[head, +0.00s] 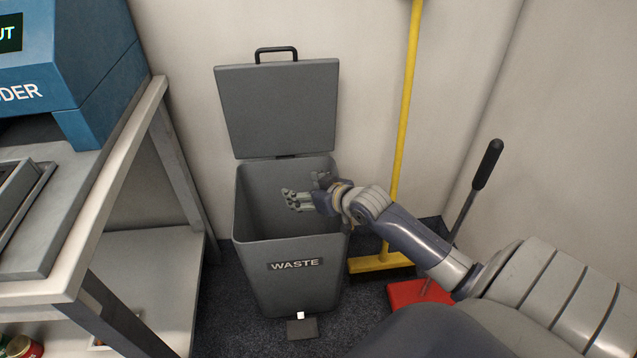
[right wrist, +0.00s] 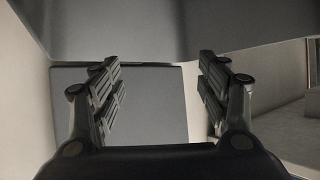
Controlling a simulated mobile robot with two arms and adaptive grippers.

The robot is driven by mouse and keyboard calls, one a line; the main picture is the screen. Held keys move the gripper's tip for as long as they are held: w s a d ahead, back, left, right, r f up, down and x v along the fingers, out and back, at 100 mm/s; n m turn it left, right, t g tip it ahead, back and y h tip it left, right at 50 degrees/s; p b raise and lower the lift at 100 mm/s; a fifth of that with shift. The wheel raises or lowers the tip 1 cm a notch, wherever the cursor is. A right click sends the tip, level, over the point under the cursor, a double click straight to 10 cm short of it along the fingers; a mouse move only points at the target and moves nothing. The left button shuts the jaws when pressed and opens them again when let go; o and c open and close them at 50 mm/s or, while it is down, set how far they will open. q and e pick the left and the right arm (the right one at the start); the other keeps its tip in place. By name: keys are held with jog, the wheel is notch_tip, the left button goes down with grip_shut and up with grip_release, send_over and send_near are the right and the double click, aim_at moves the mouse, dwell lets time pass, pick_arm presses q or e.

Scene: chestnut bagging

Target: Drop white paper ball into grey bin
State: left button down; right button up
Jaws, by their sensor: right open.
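The grey bin (head: 293,266), marked WASTE, stands on the floor with its lid (head: 280,108) raised against the wall. My right gripper (head: 302,192) is over the bin's opening, reaching in from the right. In the right wrist view its two fingers (right wrist: 160,82) are spread wide with nothing between them, and grey panels of the bin show beyond. I see no white paper ball in either view; the bin's bottom is hidden by its front wall. My left gripper is not in view.
A small white patch (head: 300,316) shows at the bin's foot pedal (head: 302,329); I cannot tell what it is. A metal bench (head: 110,190) stands left. A yellow broom (head: 403,110) and a red dustpan (head: 414,293) are right of the bin.

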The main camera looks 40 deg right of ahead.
jog(key=v, duration=0.6)
jog(key=shift+s, duration=0.3)
jog(key=shift+r, duration=0.15)
